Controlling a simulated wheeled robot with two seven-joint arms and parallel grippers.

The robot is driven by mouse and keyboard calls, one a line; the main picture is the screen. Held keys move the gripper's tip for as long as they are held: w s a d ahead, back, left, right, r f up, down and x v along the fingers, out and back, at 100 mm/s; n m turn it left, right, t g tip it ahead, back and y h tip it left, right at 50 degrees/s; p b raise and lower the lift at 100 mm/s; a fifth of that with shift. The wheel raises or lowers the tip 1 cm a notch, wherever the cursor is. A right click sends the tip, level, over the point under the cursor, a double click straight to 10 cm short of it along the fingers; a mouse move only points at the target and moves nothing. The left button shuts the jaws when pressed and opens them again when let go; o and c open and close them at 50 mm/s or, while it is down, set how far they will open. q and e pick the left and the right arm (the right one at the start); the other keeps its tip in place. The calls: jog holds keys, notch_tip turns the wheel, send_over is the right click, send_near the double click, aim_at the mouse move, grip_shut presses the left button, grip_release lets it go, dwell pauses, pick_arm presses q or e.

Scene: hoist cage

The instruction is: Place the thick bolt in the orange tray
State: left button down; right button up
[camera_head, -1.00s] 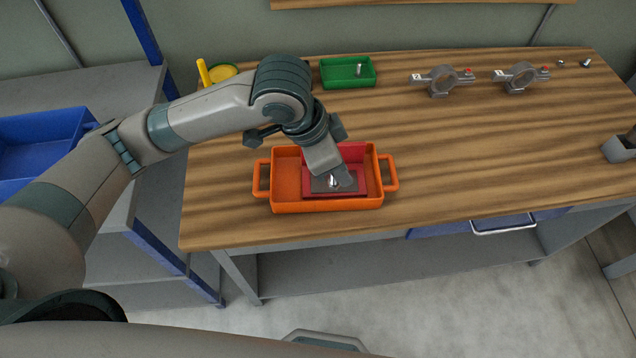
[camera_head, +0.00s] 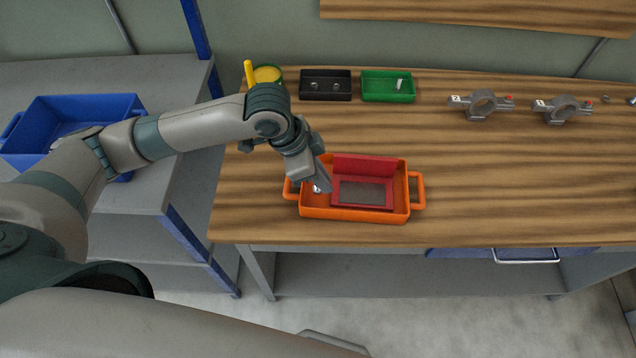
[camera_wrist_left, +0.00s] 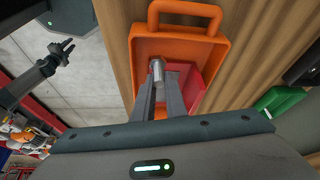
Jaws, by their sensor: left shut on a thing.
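The orange tray (camera_head: 352,213) stands on the wooden bench, with a red holder (camera_head: 364,165) with a grey panel inside it. My left gripper (camera_head: 321,186) is low over the left end of the tray, beside the red holder. It is shut on the thick bolt (camera_head: 316,189), a silver piece mostly hidden by the fingers. In the left wrist view the bolt (camera_wrist_left: 157,72) sits between the fingertips, over the tray floor near its handle end (camera_wrist_left: 183,20). Whether it touches the floor is unclear. A dark gripper (camera_wrist_left: 67,46), apparently my right one, shows small at the left there.
A black tray (camera_head: 325,97), a green tray (camera_head: 388,99) and a yellow container (camera_head: 267,75) stand at the back. Two grey ring clamps (camera_head: 482,104) stand at the back right. A blue bin (camera_head: 115,103) is on the left shelf. The bench right of the orange tray is clear.

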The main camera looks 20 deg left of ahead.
pick_arm(q)
jog(key=shift+w+a+f, duration=0.15)
jog(key=shift+a+f, duration=0.25)
jog(key=shift+a, duration=0.2)
jog(key=shift+f+p, duration=0.75)
jog(key=shift+f, duration=1.25)
jog(key=c, duration=1.8)
grip_release()
jog(key=shift+f, duration=0.1)
